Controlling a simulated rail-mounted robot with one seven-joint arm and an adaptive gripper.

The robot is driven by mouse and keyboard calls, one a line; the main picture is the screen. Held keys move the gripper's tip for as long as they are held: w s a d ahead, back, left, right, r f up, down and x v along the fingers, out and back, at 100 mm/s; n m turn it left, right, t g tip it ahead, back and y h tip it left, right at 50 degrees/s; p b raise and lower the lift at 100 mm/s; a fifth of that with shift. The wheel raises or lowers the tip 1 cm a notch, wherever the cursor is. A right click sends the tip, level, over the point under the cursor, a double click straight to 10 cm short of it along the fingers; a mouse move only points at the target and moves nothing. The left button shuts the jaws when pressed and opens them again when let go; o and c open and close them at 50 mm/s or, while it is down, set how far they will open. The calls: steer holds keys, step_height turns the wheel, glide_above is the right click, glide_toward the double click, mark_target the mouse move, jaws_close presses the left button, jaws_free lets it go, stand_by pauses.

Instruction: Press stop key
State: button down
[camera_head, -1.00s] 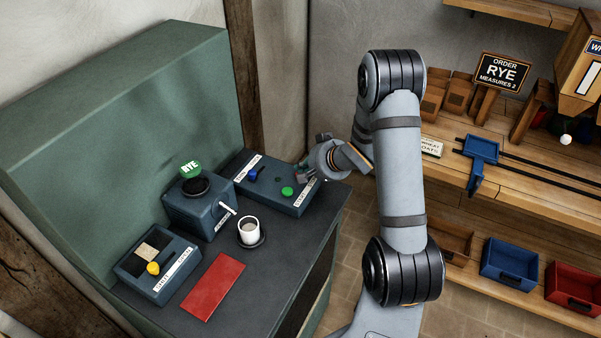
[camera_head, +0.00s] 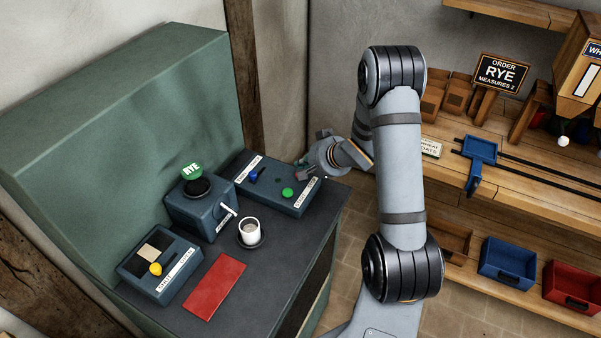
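A dark blue key box (camera_head: 275,196) sits at the back right of the green machine's dark desk. It carries a blue knob (camera_head: 253,176), a green button (camera_head: 287,192), a small dark green spot between them and two white labels too small to read. I cannot tell which part is the stop key; some of the box's far right is hidden by my gripper. My gripper (camera_head: 303,171) hangs at the box's right end, beyond the green button. Its fingers are small and dark, so I cannot tell whether they touch the box or are open.
On the desk are a box with a green RYE knob (camera_head: 191,170) and a side lever, a white cup (camera_head: 249,229) on a saucer, a red card (camera_head: 214,287) and a box with a yellow knob (camera_head: 155,268). A wooden bench (camera_head: 500,190) stands at right.

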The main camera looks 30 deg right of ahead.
steer(key=shift+r+p, duration=2.3)
steer(key=shift+r, duration=0.3)
steer(key=shift+f, duration=0.1)
